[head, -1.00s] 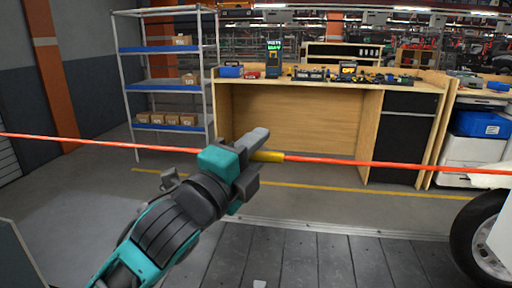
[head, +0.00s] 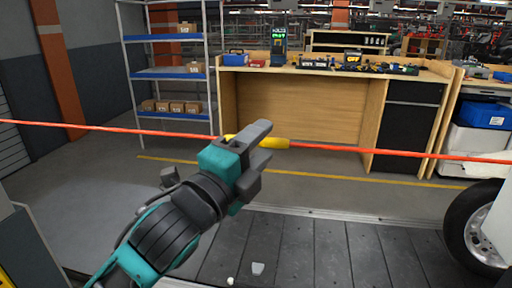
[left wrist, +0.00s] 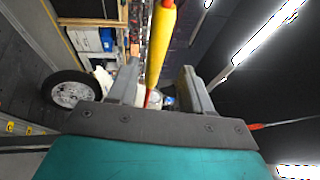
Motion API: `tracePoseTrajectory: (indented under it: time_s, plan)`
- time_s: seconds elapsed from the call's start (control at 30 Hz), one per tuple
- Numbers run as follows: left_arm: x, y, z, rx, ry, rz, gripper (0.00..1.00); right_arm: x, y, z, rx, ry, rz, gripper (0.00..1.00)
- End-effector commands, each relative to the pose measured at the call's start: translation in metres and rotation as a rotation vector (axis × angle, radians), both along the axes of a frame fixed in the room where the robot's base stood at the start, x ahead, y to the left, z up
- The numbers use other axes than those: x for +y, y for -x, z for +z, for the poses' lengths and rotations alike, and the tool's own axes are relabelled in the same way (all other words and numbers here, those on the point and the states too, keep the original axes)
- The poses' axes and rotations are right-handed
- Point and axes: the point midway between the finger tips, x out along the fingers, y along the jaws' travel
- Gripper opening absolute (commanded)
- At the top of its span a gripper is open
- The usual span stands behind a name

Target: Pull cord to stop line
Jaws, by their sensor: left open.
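The red pull cord (head: 380,151) runs across the whole head view at about waist height in front of me. A yellow sleeve (head: 276,142) sits on it near the middle. My left gripper (head: 263,147) is open at the yellow sleeve, with sleeve showing on both sides of a finger. In the left wrist view, the yellow sleeve (left wrist: 160,45) runs between the two spread fingers of the left gripper (left wrist: 162,82), with a gap on each side. Whether a finger touches it I cannot tell. My right gripper is not in view.
A wooden workbench (head: 300,110) with tools stands behind the cord. A metal shelf (head: 170,73) with boxes is at its left. A car wheel (head: 478,225) is at the right, beside the dark slat conveyor (head: 320,250). The floor between the cord and bench is clear.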

Motion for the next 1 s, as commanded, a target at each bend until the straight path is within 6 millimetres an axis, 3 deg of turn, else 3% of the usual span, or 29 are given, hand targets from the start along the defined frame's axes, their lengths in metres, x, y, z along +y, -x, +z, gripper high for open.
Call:
tracePoseTrajectory:
  time_s: [0.27,0.6,0.8,1.0]
  plan:
    - [0.014,0.021,-0.006,0.002,-0.001,0.000,0.50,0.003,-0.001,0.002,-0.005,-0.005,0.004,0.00]
    - [0.059,0.088,-0.022,0.004,-0.004,-0.001,0.50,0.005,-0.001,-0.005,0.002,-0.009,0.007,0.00]
    - [0.066,0.095,-0.018,0.006,0.004,0.004,0.50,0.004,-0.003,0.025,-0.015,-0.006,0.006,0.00]
    - [0.071,0.102,-0.021,0.003,0.001,0.002,0.50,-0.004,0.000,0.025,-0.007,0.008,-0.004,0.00]
